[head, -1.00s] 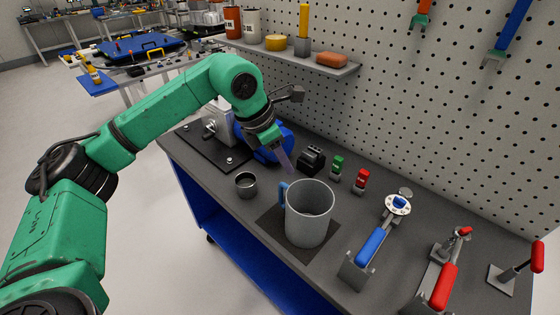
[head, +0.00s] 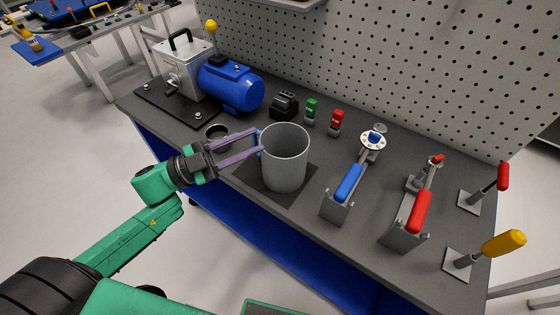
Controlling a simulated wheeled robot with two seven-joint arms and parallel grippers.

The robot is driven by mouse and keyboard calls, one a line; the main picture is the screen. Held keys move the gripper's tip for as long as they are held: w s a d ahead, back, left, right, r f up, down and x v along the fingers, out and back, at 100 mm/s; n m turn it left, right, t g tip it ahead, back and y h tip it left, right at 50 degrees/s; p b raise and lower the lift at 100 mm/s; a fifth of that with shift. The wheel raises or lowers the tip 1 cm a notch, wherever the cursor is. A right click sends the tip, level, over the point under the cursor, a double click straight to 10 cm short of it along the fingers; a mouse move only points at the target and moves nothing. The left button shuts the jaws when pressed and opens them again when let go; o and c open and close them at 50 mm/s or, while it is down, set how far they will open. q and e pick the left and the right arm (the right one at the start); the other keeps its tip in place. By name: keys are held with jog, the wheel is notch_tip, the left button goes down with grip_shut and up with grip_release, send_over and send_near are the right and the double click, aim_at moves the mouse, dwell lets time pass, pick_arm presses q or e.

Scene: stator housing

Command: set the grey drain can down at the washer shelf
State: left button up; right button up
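The grey drain can (head: 285,160) is an open-topped cylinder with a blue handle on its left side. It stands upright on a dark square mat (head: 248,178) on the bench. My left gripper (head: 259,142) is at the handle, its two long purple fingers spread apart with their tips beside it. The fingers look open, and contact with the handle cannot be made out. My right gripper is not in view. Only the underside of a wall shelf (head: 285,4) shows at the top edge; I cannot tell whether it is the washer shelf.
A small dark cup (head: 217,131) stands just behind my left gripper. A pump with a blue motor (head: 232,87) is at the back left. Green (head: 311,108) and red (head: 337,121) small items stand behind the can. Several clamps, including a blue-handled one (head: 348,183), fill the right side.

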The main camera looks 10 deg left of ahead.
aim_at(255, 141)
pick_arm(q)
jog(key=s+a+f+n+t+y, duration=0.2)
jog(key=a+f+n+t+y, duration=0.2)
jog(key=a+f+n+y, duration=0.55)
jog(key=w+d, duration=0.1)
jog(key=w, duration=0.1)
jog(key=w+d+n+h, duration=0.1)
jog(key=w, duration=0.1)
jog(key=w+d+n+h, duration=0.1)
jog(key=w, duration=0.2)
jog(key=shift+d+f+n, duration=0.1)
jog(key=shift+d+n, duration=0.15)
jog(key=shift+d, duration=0.15)
jog(key=x, duration=0.5)
jog(key=shift+d+p, duration=0.2)
jog(key=shift+p, duration=0.15)
jog(key=shift+w+d+f, duration=0.15)
jog(key=shift+w+d, duration=0.15)
jog(key=shift+w, duration=0.1)
jog(key=shift+s, duration=0.1)
grip_shut()
